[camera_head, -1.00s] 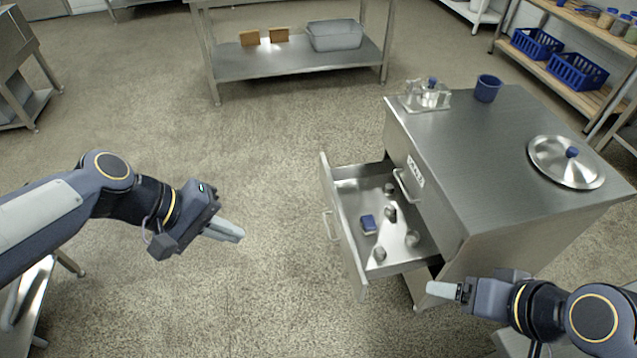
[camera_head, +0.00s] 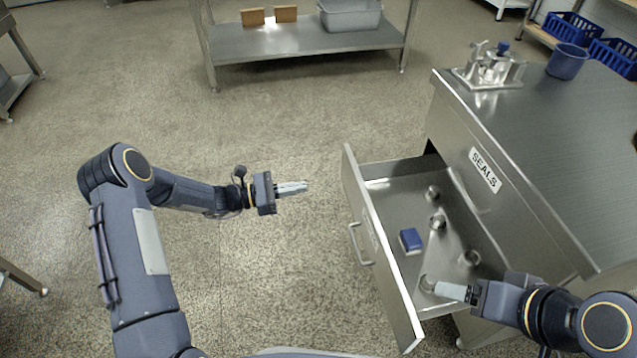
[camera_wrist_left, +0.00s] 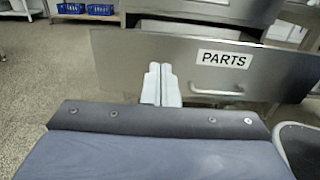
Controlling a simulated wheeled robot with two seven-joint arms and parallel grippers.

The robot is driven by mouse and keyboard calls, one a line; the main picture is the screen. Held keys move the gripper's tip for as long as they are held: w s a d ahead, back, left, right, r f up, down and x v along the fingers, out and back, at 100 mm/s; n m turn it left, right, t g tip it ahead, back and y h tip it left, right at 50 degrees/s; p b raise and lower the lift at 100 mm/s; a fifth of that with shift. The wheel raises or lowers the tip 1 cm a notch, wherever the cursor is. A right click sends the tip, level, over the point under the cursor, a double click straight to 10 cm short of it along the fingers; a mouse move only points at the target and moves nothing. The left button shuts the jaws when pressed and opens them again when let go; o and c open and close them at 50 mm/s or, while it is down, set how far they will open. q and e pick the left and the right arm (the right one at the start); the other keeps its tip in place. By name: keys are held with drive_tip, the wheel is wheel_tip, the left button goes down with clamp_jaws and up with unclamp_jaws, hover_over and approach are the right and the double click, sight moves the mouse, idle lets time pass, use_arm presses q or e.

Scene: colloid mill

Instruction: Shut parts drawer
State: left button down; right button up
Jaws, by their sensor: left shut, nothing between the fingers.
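The open parts drawer (camera_head: 382,259) sticks out to the left from the steel cabinet (camera_head: 560,150). It holds a blue block (camera_head: 410,240) and several small metal pieces. Its front with a bar handle faces left; in the left wrist view the PARTS label shows on the drawer front (camera_wrist_left: 130,65). My left gripper (camera_head: 303,187) is shut and empty, left of the drawer front and apart from it in the head view, pointing at it. My right gripper (camera_head: 440,289) is over the near end of the drawer; its finger opening is unclear.
A closed drawer labelled SEALS (camera_head: 484,170) is above the open one. On the cabinet top stand a metal fitting (camera_head: 490,68) and a blue cup (camera_head: 567,62). A steel shelf table (camera_head: 300,40) stands at the back. The floor left of the drawer is clear.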

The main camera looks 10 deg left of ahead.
sight(356, 179)
use_arm(q)
drive_tip(key=b+x, duration=0.3)
drive_tip(key=x, duration=0.9)
drive_tip(key=shift+d+f+b, duration=0.1)
drive_tip(key=shift+d+b, duration=0.05)
drive_tip(key=shift+b, duration=0.15)
drive_tip(key=shift+w+d, duration=0.15)
drive_tip(key=shift+d, duration=0.3)
use_arm(e)
wheel_tip(356, 179, down, 4)
drive_tip(key=shift+r, duration=0.1)
